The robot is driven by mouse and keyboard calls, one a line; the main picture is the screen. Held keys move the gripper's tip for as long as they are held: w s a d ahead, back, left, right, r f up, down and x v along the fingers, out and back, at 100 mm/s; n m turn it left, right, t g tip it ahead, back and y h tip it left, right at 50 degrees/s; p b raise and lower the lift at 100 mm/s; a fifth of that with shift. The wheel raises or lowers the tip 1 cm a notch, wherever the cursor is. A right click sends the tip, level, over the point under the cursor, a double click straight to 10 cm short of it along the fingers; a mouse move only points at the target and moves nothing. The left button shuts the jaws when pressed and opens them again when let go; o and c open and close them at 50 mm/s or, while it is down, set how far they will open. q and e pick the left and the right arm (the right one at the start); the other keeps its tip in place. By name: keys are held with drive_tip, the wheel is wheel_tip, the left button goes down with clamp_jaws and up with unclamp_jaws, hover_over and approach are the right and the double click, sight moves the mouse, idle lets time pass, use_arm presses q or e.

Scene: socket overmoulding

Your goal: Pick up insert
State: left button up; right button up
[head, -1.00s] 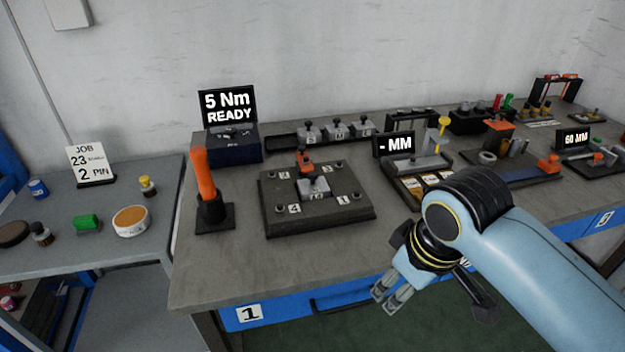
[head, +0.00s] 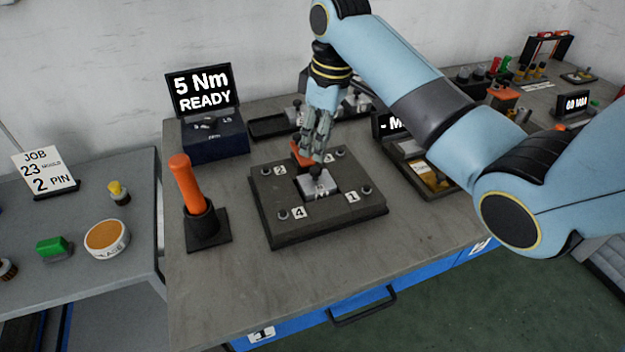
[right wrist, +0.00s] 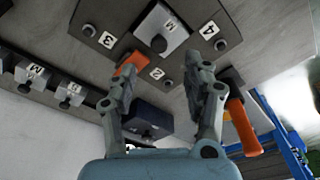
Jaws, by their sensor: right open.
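Silver insert blocks with dark knobs show in two places. One insert (head: 318,186) sits in the pocket at the middle of the dark numbered plate (head: 285,228); it also shows at the top of the right wrist view (right wrist: 160,30). Other inserts (right wrist: 70,95) sit in a row on a rack at the left of the right wrist view; in the head view my right gripper partly hides them. My right gripper (head: 314,155) points down over the plate's back edge, by the orange clamp (head: 299,158). Its two fingers (right wrist: 162,88) are apart, with nothing between them. My left gripper is out of view.
An orange-handled driver (head: 182,185) stands in a holder left of the plate. A "5 Nm READY" unit (head: 215,145) stands behind it. My right arm covers part of the gauge (head: 392,125). The bench front (head: 250,290) is clear.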

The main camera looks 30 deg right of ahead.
sight(318, 169)
drive_tip(key=shift+w+a+f, duration=0.1)
drive_tip(key=shift+w+f, duration=0.05)
drive_tip(key=shift+f, duration=0.45)
drive_tip(key=shift+w+a+f, duration=0.1)
drive_tip(key=shift+f, duration=0.5)
drive_tip(key=shift+w+d+f, duration=0.1)
drive_tip(key=shift+f, duration=0.25)
wheel_tip(318, 169, down, 4)
drive_tip(key=shift+d+f, duration=0.1)
drive_tip(key=shift+f, duration=0.4)
drive_tip(key=c, duration=0.4)
clamp_jaws()
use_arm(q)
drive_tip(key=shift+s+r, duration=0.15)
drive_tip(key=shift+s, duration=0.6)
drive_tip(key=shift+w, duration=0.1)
use_arm(e)
drive_tip(key=shift+r, duration=0.1)
